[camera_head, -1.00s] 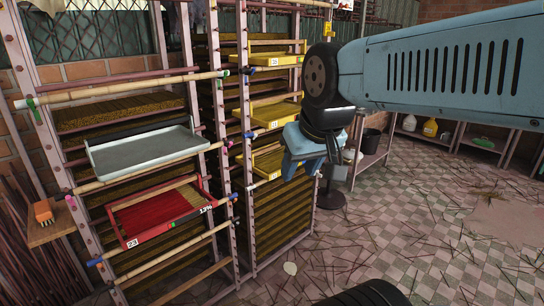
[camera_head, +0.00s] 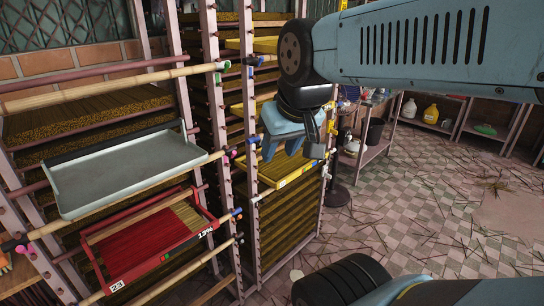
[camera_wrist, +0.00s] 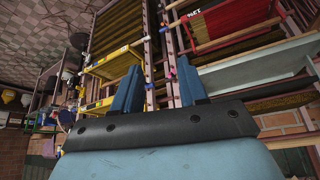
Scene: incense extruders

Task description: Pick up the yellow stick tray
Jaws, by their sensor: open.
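Several yellow stick trays sit stacked on the right-hand rack in the head view. The lowest yellow tray (camera_head: 282,170) holds brown sticks and juts out just beneath my gripper. A middle yellow tray (camera_head: 256,103) and a top yellow tray (camera_head: 266,44) sit above it, partly hidden by my arm. My gripper (camera_head: 278,155) is open and empty, in front of the rack beside the lowest tray. In the wrist view a yellow tray (camera_wrist: 113,63) lies to the left of my open jaws (camera_wrist: 157,82). I cannot tell whether the jaws touch any tray.
A grey tray (camera_head: 125,170) and a red tray of sticks (camera_head: 150,242) protrude from the left rack. Bamboo poles (camera_head: 110,82) stick out at the rack front. Loose sticks litter the tiled floor (camera_head: 420,215). Low shelves (camera_head: 470,125) stand at the back right.

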